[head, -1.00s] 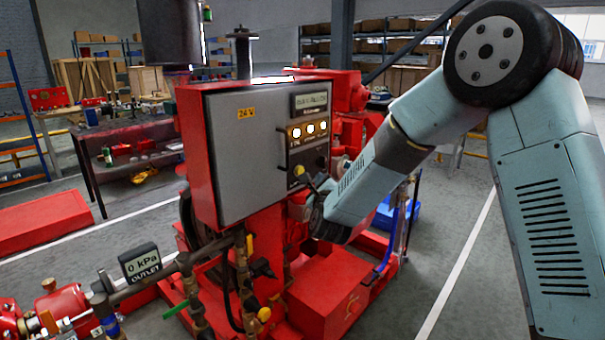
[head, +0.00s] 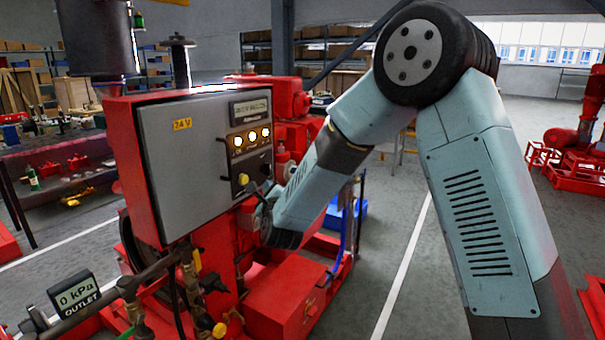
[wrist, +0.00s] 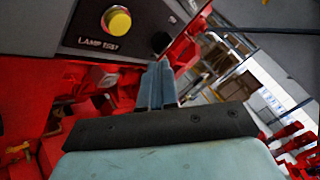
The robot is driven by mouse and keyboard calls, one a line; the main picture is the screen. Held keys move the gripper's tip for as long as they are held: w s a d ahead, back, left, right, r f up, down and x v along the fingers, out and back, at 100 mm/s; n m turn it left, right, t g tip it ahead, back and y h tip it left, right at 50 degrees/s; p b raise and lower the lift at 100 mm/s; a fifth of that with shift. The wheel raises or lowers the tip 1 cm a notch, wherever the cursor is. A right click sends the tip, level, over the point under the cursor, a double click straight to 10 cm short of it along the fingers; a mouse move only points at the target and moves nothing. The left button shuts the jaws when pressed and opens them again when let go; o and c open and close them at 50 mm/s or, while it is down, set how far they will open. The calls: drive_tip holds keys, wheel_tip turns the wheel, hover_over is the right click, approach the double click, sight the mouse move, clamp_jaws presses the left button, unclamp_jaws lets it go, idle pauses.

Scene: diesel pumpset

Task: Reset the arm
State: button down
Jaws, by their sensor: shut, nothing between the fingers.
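My arm reaches in from the right in the head view, bent at its large black joint. My gripper (wrist: 158,85) shows in the wrist view with its two slim fingers together and nothing between them. They point toward the lower edge of the grey control panel (head: 190,150), just below a black knob (wrist: 160,42) and right of the yellow lamp test button (wrist: 118,20). I cannot tell if the fingertips touch anything. In the head view the gripper is small and partly hidden by my wrist, at the panel's lower right corner.
The red pumpset (head: 285,310) stands close below and beside my wrist. An outlet gauge (head: 75,295) reads 0 kPa. Three lamps on the panel are lit. A workbench (head: 70,180) stands at the left. Open floor (head: 400,210) lies right of the pumpset.

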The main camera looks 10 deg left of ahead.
drive_tip(key=s+d+r+n+g+h, duration=0.1)
drive_tip(key=s+d+r+n+g, duration=0.2)
drive_tip(key=d, duration=0.5)
drive_tip(key=s+d+r+n+g+h, duration=0.1)
drive_tip(key=s+d+r+n, duration=0.1)
drive_tip(key=d+r+n, duration=0.5)
drive_tip(key=s+d+r+n+g+h, duration=0.1)
drive_tip(key=s+d+n+g, duration=0.15)
drive_tip(key=d, duration=0.75)
drive_tip(key=s+d+n+g+h, duration=0.2)
drive_tip(key=s+d+n, duration=0.2)
drive_tip(key=s+d, duration=0.6)
drive_tip(key=s+d+f+n+g+h, duration=0.1)
drive_tip(key=s+d+n+g+h, duration=0.1)
drive_tip(key=s+d+n, duration=0.3)
drive_tip(key=s+d+g, duration=0.1)
drive_tip(key=s+d, duration=0.3)
drive_tip(key=s, duration=0.7)
drive_tip(key=shift+s+d, duration=0.35)
drive_tip(key=c, duration=1.8)
unclamp_jaws()
drive_tip(key=shift+f, duration=0.1)
drive_tip(key=shift+c, duration=0.2)
